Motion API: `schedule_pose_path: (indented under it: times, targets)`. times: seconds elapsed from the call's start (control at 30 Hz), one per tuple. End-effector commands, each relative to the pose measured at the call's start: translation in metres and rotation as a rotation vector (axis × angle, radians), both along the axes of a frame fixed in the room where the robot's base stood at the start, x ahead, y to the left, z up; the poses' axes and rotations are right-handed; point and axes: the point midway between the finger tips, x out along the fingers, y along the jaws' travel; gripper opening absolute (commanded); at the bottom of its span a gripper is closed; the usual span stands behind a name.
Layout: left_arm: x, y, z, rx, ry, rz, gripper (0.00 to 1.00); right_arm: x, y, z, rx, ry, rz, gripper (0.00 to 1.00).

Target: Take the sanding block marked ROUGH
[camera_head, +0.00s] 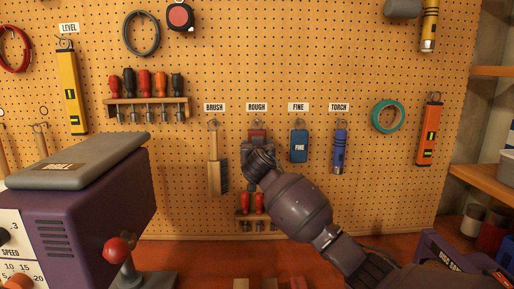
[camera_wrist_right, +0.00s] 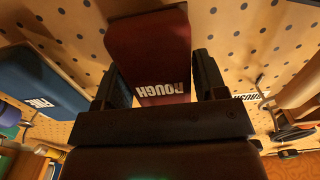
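The red sanding block marked ROUGH (camera_wrist_right: 150,42) hangs on the pegboard under the ROUGH label (camera_head: 257,107). In the head view only its upper part (camera_head: 257,133) shows; my right gripper (camera_head: 257,160) hides the rest. In the right wrist view my right gripper (camera_wrist_right: 163,75) has one finger on each side of the block, very close to its edges. I cannot tell whether both fingers press on it. The block's lettering appears upside down there. My left gripper is not in view.
The blue FINE block (camera_head: 299,146) hangs just right, and the brush (camera_head: 217,165) just left. A blue torch (camera_head: 340,150) hangs farther right. Red-handled tools (camera_head: 252,204) sit in a small rack below. A purple machine (camera_head: 90,215) stands at left on the red bench.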

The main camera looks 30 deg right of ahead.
Motion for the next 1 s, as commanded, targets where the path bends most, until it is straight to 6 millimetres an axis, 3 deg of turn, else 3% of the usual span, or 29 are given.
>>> schedule_pose_path:
  times: [0.03, 0.2, 0.47, 0.67, 1.0]
  targets:
    - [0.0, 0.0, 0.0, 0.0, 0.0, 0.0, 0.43, 0.0, 0.0, 0.0, 0.0, 0.0, 0.0, 0.57]
    - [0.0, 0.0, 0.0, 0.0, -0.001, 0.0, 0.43, 0.0, 0.0, 0.0, 0.0, -0.001, 0.0, 0.33]
    - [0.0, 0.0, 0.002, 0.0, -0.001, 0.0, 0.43, 0.0, 0.0, 0.002, 0.0, -0.001, 0.0, 0.33]
    - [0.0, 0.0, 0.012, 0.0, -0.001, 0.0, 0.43, 0.0, 0.0, 0.02, 0.002, -0.002, 0.0, 0.33]
    - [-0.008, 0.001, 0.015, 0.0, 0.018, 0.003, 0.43, -0.062, 0.031, 0.016, 0.004, -0.002, 0.003, 0.33]
